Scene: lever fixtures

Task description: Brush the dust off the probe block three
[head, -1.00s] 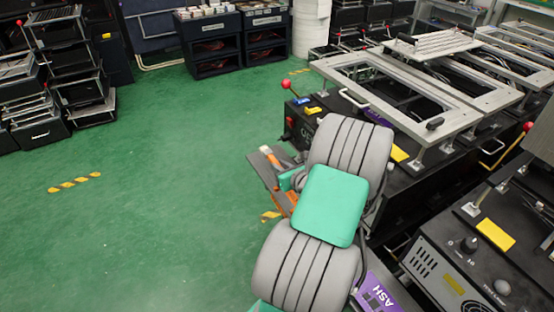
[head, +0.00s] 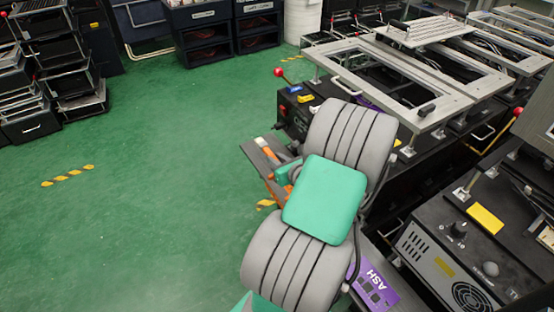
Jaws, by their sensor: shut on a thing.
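My gripper (head: 282,172) shows only in part at the far end of my arm. My thick grey and green arm hides most of it. It is shut on a brush (head: 264,146) with an orange handle and a pale tip. The brush's tip points up and to the left. A dark flat plate (head: 257,157) is right beside the brush in the picture. I cannot make out a probe block three or any dust on it.
A black fixture bench with metal frames (head: 425,85) stands to the right, close to my arm. A machine box (head: 440,255) fills the lower right. Green floor (head: 130,220) is open to the left.

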